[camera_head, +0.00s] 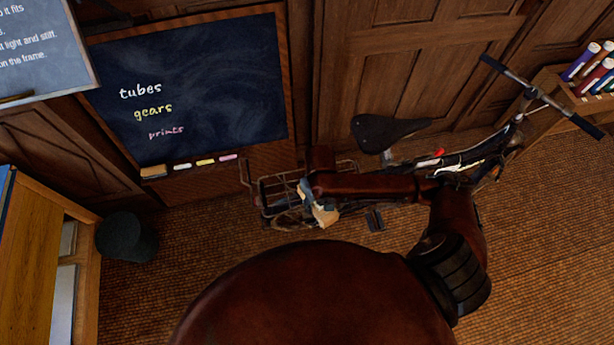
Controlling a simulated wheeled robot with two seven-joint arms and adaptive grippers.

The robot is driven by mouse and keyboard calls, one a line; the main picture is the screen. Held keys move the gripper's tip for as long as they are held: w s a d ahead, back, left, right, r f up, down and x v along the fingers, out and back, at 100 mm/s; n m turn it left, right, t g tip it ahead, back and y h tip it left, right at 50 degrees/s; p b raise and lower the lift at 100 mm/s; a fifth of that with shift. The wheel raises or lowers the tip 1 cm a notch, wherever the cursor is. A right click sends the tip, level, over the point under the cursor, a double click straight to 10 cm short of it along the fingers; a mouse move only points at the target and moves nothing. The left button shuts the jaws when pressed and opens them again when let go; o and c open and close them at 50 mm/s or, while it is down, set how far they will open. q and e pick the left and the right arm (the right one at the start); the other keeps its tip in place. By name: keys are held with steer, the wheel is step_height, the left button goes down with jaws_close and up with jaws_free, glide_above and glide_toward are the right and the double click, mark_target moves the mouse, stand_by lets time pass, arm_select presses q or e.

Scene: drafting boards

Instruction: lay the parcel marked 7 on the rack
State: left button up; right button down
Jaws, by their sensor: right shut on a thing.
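A bicycle with a dark saddle (388,131) stands in front of the panelled wall, and a wire rack (268,192) shows at its rear, left of the saddle. My right arm reaches across the bicycle, and my right gripper (308,197) is at the right part of the rack. It is shut on a small tan parcel (325,216). No number can be read on the parcel. I cannot tell whether the parcel touches the rack, as my arm and gripper hide part of both. My left gripper is not in view.
A chalkboard (190,85) reading tubes, gears, prints hangs behind. A dark round bin (127,237) and a wooden cabinet (35,260) stand at left. A shelf with coloured tubes (590,66) is at far right. Woven floor is clear at lower right.

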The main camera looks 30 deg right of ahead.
steer(key=w+d+r+n+b, duration=0.25)
steer(key=w+d+n, duration=0.55)
steer(key=w+n, duration=0.55)
steer(key=shift+n, duration=0.25)
step_height(320, 180, down, 18)
steer(key=b, duration=0.6)
steer(key=shift+s+d+f, duration=0.1)
steer(key=shift+s+f, duration=0.05)
steer(key=shift+f, duration=0.05)
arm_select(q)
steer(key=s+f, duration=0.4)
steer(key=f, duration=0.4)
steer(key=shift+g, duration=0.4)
arm_select(e)
steer(key=shift+r, duration=0.15)
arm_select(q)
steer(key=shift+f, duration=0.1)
arm_select(e)
steer(key=c, duration=1.1)
jaws_free()
arm_select(q)
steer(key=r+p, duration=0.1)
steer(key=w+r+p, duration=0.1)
steer(key=p, duration=0.1)
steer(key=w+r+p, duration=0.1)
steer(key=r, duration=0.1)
arm_select(e)
step_height(320, 180, up, 12)
